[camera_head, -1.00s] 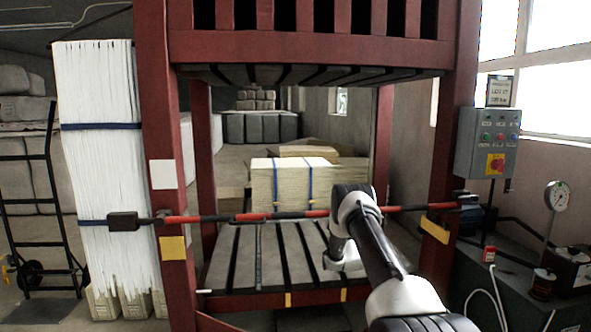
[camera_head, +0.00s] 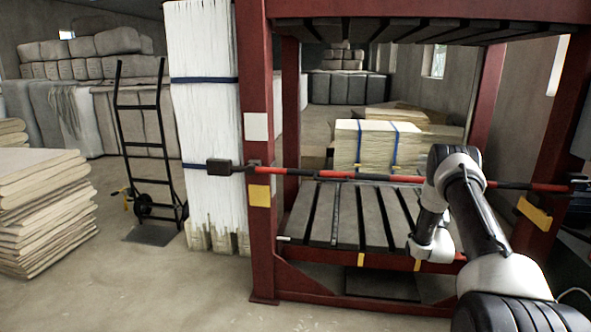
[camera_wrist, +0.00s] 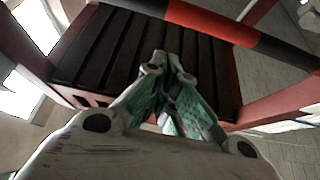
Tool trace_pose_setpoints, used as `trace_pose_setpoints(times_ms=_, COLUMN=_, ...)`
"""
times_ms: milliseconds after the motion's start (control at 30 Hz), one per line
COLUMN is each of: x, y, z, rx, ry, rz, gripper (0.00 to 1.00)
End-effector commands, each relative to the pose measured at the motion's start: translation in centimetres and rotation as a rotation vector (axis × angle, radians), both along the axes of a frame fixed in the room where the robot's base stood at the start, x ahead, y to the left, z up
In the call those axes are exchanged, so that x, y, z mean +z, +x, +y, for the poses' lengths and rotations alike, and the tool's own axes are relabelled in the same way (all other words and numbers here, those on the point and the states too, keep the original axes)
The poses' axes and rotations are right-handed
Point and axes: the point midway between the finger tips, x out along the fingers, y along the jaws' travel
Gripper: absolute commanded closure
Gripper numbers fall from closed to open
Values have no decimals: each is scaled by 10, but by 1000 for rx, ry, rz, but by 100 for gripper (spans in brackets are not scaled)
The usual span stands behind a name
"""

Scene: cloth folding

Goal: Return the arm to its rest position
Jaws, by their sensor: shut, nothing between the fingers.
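My arm (camera_head: 478,222) reaches up from the lower right of the head view, bent at a white and black joint in front of the press. My gripper (camera_wrist: 165,72) shows in the wrist view with its greenish fingers together and nothing between them. In the head view I cannot make out the fingers. A red and black bar (camera_head: 345,175) crosses the front of the press, and part of it is hidden behind my arm. In the wrist view the bar (camera_wrist: 215,24) runs across the top, beyond the fingertips.
The red press frame (camera_head: 257,220) has a slatted bed (camera_head: 345,215); a strapped pale bale (camera_head: 376,146) stands behind it. A tall white strapped stack (camera_head: 205,125) stands left of the press. A hand truck (camera_head: 143,130) and a cloth pile (camera_head: 40,215) are farther left. Floor between is clear.

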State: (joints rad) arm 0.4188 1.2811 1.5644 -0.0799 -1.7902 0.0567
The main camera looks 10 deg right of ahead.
Motion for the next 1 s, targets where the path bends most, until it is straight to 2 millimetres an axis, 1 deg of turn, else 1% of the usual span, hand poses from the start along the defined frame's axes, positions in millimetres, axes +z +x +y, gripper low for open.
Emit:
trace_pose_setpoints(times_ms=67, x=-22, y=10, z=-4, rx=-5, ry=32, rz=96, gripper=100)
trace_pose_setpoints(times_ms=100, x=-41, y=15, z=-7, rx=-9, ry=59, rz=176, gripper=100)
trace_pose_setpoints(times_ms=167, x=-83, y=16, z=-8, rx=-16, ry=116, rz=336, gripper=100)
trace_pose_setpoints(times_ms=200, x=-116, y=11, z=-7, rx=-20, ry=158, rz=454, gripper=100)
trace_pose_setpoints(times_ms=233, x=-140, y=5, z=-5, rx=-22, ry=191, rz=543, gripper=100)
trace_pose_setpoints(times_ms=300, x=-178, y=-12, z=0, rx=-30, ry=266, rz=758, gripper=100)
trace_pose_setpoints(times_ms=333, x=-187, y=-20, z=3, rx=-31, ry=296, rz=843, gripper=100)
trace_pose_setpoints(times_ms=367, x=-192, y=-29, z=8, rx=-31, ry=322, rz=924, gripper=100)
trace_pose_setpoints(times_ms=400, x=-195, y=-42, z=17, rx=-29, ry=356, rz=1029, gripper=100)
trace_pose_setpoints(times_ms=467, x=-190, y=-64, z=32, rx=-24, ry=401, rz=1178, gripper=100)
trace_pose_setpoints(times_ms=500, x=-180, y=-80, z=44, rx=-19, ry=427, rz=1274, gripper=100)
trace_pose_setpoints(times_ms=567, x=-160, y=-107, z=64, rx=-10, ry=462, rz=1408, gripper=100)
trace_pose_setpoints(times_ms=600, x=-144, y=-125, z=77, rx=-2, ry=480, rz=1485, gripper=100)
trace_pose_setpoints(times_ms=667, x=-118, y=-152, z=96, rx=7, ry=502, rz=1588, gripper=100)
trace_pose_setpoints(times_ms=700, x=-99, y=-171, z=109, rx=14, ry=513, rz=1650, gripper=100)
trace_pose_setpoints(times_ms=767, x=-70, y=-199, z=128, rx=23, ry=526, rz=1733, gripper=100)
trace_pose_setpoints(times_ms=800, x=-50, y=-218, z=140, rx=31, ry=532, rz=1785, gripper=100)
trace_pose_setpoints(times_ms=867, x=-21, y=-247, z=158, rx=41, ry=538, rz=1851, gripper=100)
trace_pose_setpoints(times_ms=900, x=-2, y=-267, z=170, rx=48, ry=540, rz=1891, gripper=100)
trace_pose_setpoints(times_ms=967, x=25, y=-296, z=186, rx=59, ry=539, rz=1943, gripper=100)
trace_pose_setpoints(times_ms=1000, x=42, y=-315, z=196, rx=66, ry=536, rz=1973, gripper=100)
